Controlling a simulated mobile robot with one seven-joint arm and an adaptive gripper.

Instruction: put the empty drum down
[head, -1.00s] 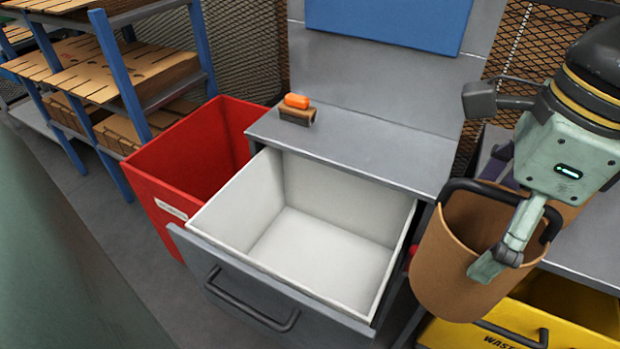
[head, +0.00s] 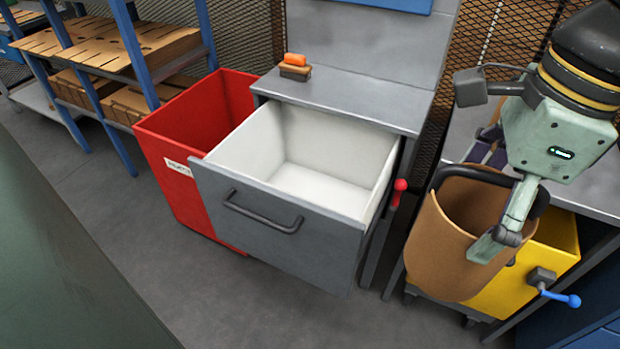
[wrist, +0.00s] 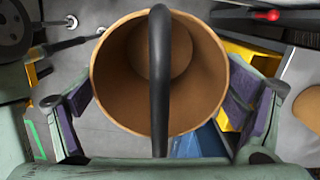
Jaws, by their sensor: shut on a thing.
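The empty drum (head: 441,247) is a brown open-topped cylinder with a black handle, at the right of the head view. My gripper (head: 505,228) is shut on the drum and holds it up in front of the yellow bin. In the wrist view the drum (wrist: 118,98) is seen from above with nothing inside. Its black handle (wrist: 160,80) crosses the mouth. My gripper's purple-padded fingers (wrist: 160,112) lie on either side of the drum's wall.
A grey drawer (head: 285,235) with a white, empty inside stands pulled open in the middle. A red bin (head: 170,185) stands left of it. A yellow bin (head: 535,265) is behind the drum. A brush with an orange top (head: 295,66) lies on the grey counter. Floor in front is clear.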

